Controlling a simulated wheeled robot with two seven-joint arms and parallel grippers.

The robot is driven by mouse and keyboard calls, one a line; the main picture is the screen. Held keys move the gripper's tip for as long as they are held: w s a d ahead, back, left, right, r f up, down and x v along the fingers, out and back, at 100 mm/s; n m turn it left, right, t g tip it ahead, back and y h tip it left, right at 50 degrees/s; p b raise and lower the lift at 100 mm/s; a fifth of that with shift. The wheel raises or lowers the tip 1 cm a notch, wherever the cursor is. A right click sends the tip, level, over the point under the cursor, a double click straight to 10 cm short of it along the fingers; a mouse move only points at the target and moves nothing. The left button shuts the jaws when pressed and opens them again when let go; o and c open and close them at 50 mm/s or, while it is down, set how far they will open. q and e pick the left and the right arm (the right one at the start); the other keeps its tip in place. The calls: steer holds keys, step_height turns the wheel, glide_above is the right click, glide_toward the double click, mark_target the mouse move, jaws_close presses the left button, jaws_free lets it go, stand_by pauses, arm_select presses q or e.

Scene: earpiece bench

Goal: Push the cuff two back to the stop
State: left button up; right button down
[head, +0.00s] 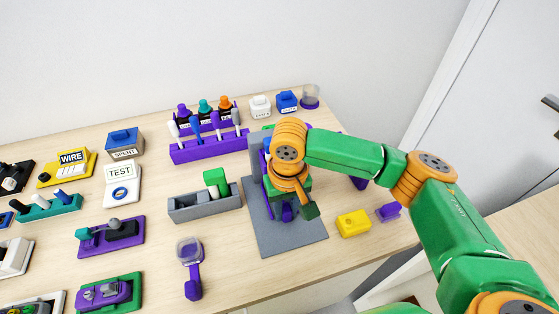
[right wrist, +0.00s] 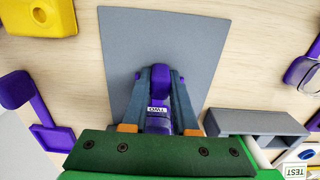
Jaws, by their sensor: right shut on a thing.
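The cuff labelled TWO (right wrist: 158,122) is purple and sits between the fingers of my right gripper (right wrist: 160,76) in the right wrist view. The gripper is shut on it, low over a grey mat (right wrist: 200,28). In the head view my right gripper (head: 288,205) is over the same mat (head: 300,238), and the wrist hides most of the cuff. A grey upright part (head: 256,155) stands at the mat's back, mostly behind the arm. I cannot make out the stop or the gap to it. My left gripper is not in view.
A grey trough with a green block (head: 205,206) stands left of the mat. A yellow block (head: 353,223) and a small purple piece (head: 388,212) lie right of it. A purple rack (head: 208,147) stands behind. Bare wood shows in front of the mat.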

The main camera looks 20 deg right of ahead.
steer(key=c, duration=0.6)
jaws_free()
step_height(320, 180, up, 7)
steer(key=shift+s+r, duration=0.1)
